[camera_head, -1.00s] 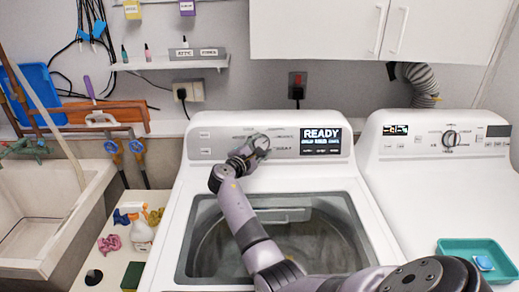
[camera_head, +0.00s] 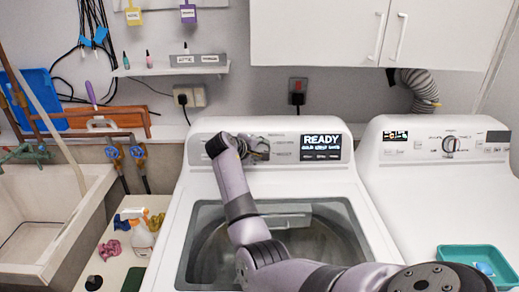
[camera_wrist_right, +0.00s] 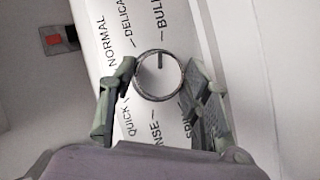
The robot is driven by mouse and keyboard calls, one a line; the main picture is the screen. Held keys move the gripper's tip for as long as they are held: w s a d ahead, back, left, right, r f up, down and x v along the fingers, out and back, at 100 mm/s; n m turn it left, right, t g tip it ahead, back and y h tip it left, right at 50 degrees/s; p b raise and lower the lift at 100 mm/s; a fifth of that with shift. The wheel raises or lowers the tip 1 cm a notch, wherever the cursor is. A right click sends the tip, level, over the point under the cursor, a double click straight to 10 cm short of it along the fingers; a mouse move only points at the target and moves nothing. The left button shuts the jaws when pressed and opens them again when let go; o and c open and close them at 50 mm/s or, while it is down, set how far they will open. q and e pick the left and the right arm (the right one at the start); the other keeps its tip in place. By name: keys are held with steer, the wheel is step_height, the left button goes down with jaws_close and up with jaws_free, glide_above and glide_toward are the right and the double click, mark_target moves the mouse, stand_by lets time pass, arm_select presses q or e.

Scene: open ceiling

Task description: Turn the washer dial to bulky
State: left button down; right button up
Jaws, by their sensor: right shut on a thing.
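The washer dial (camera_wrist_right: 158,78) is a round knob with a metallic rim. In the right wrist view its dark pointer mark points up toward the partly cut-off label that starts "BUL" (camera_wrist_right: 165,18). My right gripper (camera_wrist_right: 160,95) has one finger on each side of the dial and is shut on it. In the head view my right gripper (camera_head: 260,147) is at the control panel of the left washer (camera_head: 230,180) and mostly hides the dial. The washer's screen (camera_head: 320,147) reads READY. My left gripper is not in view.
A second machine (camera_head: 400,190) stands on the right with its own dial (camera_head: 450,145) and a teal tray (camera_head: 445,262) on top. A sink (camera_head: 50,215) and a spray bottle (camera_head: 141,238) are on the left. A shelf (camera_head: 170,70) and white cabinet (camera_head: 330,30) are above.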

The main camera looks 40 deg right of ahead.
steer(key=shift+m+y, duration=0.3)
steer(key=shift+m, duration=0.2)
steer(key=shift+f, duration=0.1)
steer(key=o, duration=1.2)
steer(key=shift+c, duration=0.2)
steer(key=v, duration=1.2)
